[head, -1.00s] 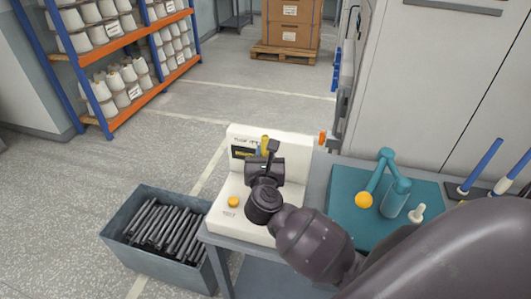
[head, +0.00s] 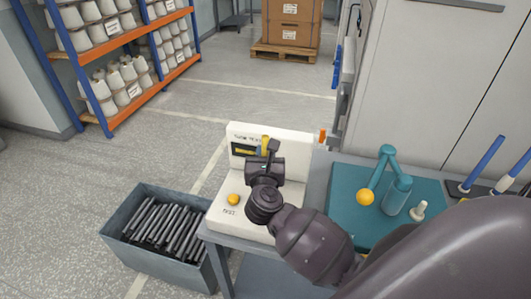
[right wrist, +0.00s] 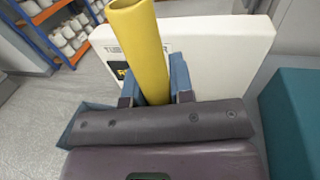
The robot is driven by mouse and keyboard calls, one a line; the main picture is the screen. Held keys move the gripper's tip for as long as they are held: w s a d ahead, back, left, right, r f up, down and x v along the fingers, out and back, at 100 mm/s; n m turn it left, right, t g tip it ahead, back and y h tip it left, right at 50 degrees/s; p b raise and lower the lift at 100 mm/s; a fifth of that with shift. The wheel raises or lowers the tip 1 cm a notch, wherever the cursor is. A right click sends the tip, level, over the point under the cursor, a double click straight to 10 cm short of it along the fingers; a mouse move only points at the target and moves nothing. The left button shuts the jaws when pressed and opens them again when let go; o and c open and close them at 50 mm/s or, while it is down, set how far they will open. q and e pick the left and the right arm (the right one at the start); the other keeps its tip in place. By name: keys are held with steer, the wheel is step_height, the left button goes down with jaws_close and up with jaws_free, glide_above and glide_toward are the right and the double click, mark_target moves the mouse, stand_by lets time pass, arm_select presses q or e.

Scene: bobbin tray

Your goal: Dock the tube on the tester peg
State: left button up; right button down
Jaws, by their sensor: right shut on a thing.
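The white tester (head: 305,148) stands on the grey table, with a dark display and an orange-yellow button (head: 233,199). It also shows behind the tube in the right wrist view (right wrist: 225,42). My right gripper (right wrist: 155,97) is shut on the yellow tube (right wrist: 140,45), which stands roughly upright between the fingers. In the head view the right gripper (head: 264,168) is over the tester base, in front of its display panel. Only a small part of the tube (head: 265,142) shows there. The peg and the tube's lower end are hidden, so I cannot tell whether they touch.
A grey bin (head: 120,232) of dark rods stands left of the table. On the right, a teal mat (head: 345,206) bears a teal jointed stand (head: 397,196) with an orange ball. Blue rods (head: 482,165) stand at the far right.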

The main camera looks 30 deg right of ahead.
steer(key=c, duration=1.3)
jaws_free()
steer(key=shift+v, duration=5.5)
steer(key=shift+f, duration=0.1)
